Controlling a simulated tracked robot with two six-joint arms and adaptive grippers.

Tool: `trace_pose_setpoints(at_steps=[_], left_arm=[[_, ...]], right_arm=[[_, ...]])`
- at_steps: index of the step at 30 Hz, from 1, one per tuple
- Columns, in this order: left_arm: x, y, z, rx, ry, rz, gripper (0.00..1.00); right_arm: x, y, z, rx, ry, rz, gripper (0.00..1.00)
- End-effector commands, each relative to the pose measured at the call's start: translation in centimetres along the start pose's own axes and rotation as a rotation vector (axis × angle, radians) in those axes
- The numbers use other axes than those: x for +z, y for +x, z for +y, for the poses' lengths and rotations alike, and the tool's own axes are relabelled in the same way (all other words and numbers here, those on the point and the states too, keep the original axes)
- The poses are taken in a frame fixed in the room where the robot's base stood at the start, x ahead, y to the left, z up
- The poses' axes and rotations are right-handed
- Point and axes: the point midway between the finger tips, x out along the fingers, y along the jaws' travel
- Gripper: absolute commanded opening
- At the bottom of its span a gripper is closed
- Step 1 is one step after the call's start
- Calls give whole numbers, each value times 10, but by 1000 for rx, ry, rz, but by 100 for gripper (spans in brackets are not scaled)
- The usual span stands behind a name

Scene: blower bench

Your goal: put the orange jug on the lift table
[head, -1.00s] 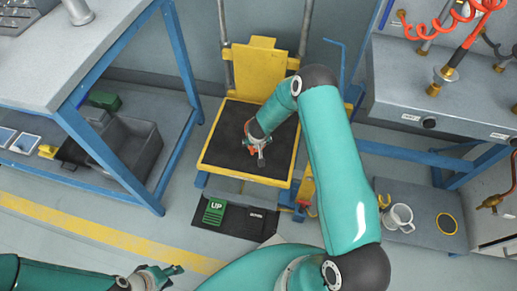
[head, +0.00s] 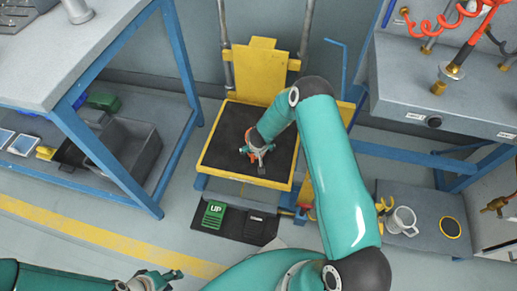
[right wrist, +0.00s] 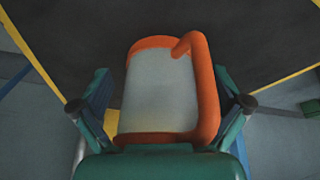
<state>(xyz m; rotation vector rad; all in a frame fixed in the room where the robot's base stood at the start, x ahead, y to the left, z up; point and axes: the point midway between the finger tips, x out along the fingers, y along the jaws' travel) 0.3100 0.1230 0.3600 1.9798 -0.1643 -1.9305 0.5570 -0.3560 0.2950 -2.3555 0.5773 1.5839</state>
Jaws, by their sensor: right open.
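The lift table (head: 222,151) is a black platform with a yellow rim, in the middle of the head view. The orange jug (head: 246,149) is over its middle, mostly hidden by my right gripper (head: 259,156). In the right wrist view the jug (right wrist: 160,92) shows a pale body with an orange rim, base and handle, against the black platform. My right gripper (right wrist: 170,106) is open, with one finger on each side of the jug; I cannot tell if they touch it. My left gripper (head: 168,277) is low at the left, away from the table, apparently empty.
A green UP pedal (head: 214,214) and a black pedal lie on the floor before the lift table. A blue-legged bench (head: 60,60) with a grey bin (head: 140,148) below is left. A white mug (head: 402,220) stands on a grey surface at right.

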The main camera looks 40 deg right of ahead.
Motion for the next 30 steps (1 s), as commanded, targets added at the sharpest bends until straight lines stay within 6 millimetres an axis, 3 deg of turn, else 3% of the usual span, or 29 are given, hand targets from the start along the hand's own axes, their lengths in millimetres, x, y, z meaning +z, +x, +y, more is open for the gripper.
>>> trace_pose_setpoints(at_steps=[5, 10, 24, 30], left_arm=[[0, -1, 0, 0, 0, 0, 40], [0, -6, 2, 0, 0, 0, 40], [0, -33, 12, 0, 0, 0, 40], [0, -37, 13, 0, 0, 0, 40]], right_arm=[[-1, -1, 0, 0, 0, 0, 100], [-2, -15, 0, 0, 0, 1, 100], [-2, -103, 0, 0, 0, 1, 100], [2, -121, -2, -4, -3, -2, 100]])
